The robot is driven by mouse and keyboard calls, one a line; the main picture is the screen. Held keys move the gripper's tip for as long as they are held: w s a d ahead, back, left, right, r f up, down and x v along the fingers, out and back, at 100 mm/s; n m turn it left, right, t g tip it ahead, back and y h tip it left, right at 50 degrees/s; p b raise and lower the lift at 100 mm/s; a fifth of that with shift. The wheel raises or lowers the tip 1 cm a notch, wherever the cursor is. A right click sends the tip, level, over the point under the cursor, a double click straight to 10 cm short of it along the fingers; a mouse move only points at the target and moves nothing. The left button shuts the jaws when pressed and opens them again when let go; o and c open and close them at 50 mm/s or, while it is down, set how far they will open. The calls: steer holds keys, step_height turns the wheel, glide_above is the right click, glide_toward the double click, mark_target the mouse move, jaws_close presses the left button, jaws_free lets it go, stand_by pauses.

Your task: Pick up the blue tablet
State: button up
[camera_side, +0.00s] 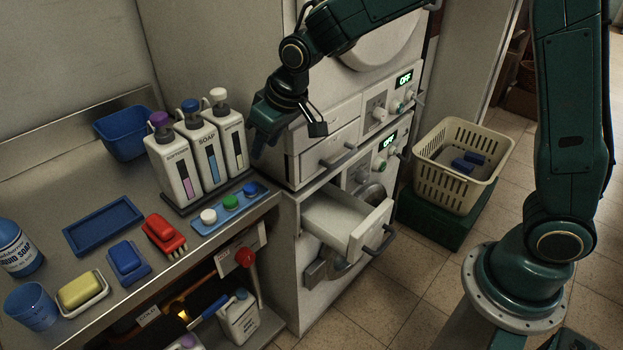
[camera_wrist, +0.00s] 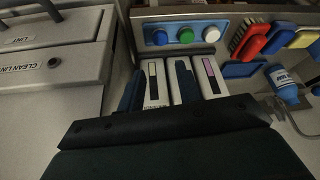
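The blue tablet (camera_side: 250,188) is a round disc at the right end of a small blue tray (camera_side: 193,229), beside a green tablet (camera_side: 230,202) and a white tablet (camera_side: 208,216). In the wrist view the blue tablet (camera_wrist: 160,37) is the leftmost of the three. My gripper (camera_side: 288,138) is above and to the right of the tray, near the white cabinet, with its fingers apart and nothing seen between them. The gripper's fingers (camera_wrist: 158,85) also show in the wrist view, in front of the dispensers. The gripper does not touch the tablet.
Three soap dispensers (camera_side: 207,150) stand in a rack close behind the tray. An open drawer (camera_side: 338,214) juts out right of the counter. A red brush (camera_side: 163,234), a blue brush (camera_side: 126,260) and a yellow soap bar (camera_side: 80,291) lie to the left. A cream basket (camera_side: 460,165) stands at right.

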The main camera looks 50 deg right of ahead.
steer(key=shift+f, duration=0.1)
glide_above(250, 187)
steer(key=s, duration=0.2)
steer(key=shift+s+d+f, duration=0.1)
steer(key=shift+d+f, duration=0.1)
steer(key=shift+f, duration=1.7)
steer(key=shift+s+d+f, duration=0.1)
steer(key=shift+d+f, duration=0.1)
steer(key=shift+f, duration=1.7)
steer(key=shift+x, duration=2.6)
steer(key=shift+s+a, duration=0.1)
steer(key=c, duration=0.6)
